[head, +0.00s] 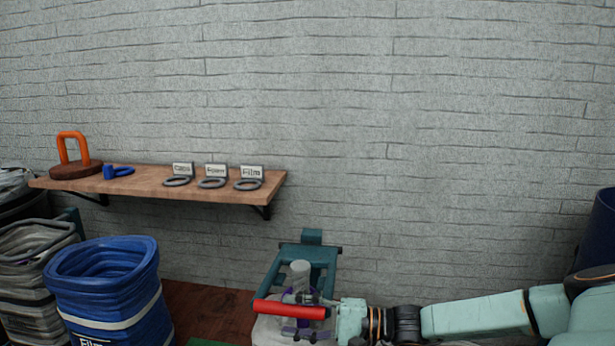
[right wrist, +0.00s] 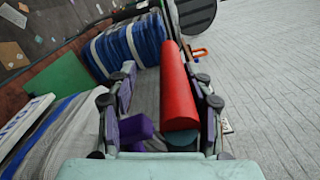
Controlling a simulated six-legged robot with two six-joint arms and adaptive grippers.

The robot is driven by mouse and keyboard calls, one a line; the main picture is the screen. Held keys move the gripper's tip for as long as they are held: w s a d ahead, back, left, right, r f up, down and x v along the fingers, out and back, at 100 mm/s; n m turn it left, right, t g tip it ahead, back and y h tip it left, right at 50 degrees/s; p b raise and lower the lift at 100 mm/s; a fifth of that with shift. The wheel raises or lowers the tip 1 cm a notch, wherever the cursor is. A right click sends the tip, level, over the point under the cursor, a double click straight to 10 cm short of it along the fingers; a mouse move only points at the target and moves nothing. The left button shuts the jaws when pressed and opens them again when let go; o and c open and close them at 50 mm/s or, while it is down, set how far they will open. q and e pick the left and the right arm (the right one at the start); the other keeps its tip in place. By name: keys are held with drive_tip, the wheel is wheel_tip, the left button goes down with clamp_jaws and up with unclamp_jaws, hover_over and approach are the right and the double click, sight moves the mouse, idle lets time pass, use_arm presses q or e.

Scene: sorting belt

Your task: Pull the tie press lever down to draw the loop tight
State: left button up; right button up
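The tie press is a teal frame (head: 318,258) standing low in front of the wall in the head view. Its lever ends in a red cylindrical handle (head: 290,309). My right gripper (head: 306,316) is at the handle's right part, with one finger on its far side and one on its near side. In the right wrist view the red handle (right wrist: 178,90) lies between the fingers of the right gripper (right wrist: 168,98), close to the right finger. A gap shows between the handle and the left finger, so the gripper is open. The loop cannot be made out. My left gripper is out of view.
A wooden shelf (head: 140,180) on the wall holds small labelled signs (head: 215,172), an orange handle on a brown base (head: 72,155) and a blue item (head: 117,171). A blue bag (head: 105,290) and a grey bag (head: 30,265) stand at the left. A blue bin (head: 600,235) is at right.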

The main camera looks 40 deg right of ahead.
drive_tip(key=w+d+r+m+p, duration=0.3)
drive_tip(key=d+r+p, duration=0.1)
drive_tip(key=r, duration=0.3)
drive_tip(key=w+d+r+m+p, duration=0.3)
drive_tip(key=d+r+m+p, duration=0.1)
drive_tip(key=r, duration=0.4)
drive_tip(key=w+d+r+m+p, duration=0.3)
drive_tip(key=r+p, duration=0.1)
drive_tip(key=r, duration=0.4)
drive_tip(key=shift+w+d+r+m, duration=0.15)
drive_tip(key=shift+w+d+m, duration=0.15)
drive_tip(key=shift+d, duration=0.1)
drive_tip(key=shift+s, duration=0.1)
drive_tip(key=shift+a, duration=0.1)
drive_tip(key=shift+s+r, duration=0.1)
drive_tip(key=p+v, duration=0.6)
drive_tip(key=v, duration=0.3)
drive_tip(key=shift+p, duration=0.35)
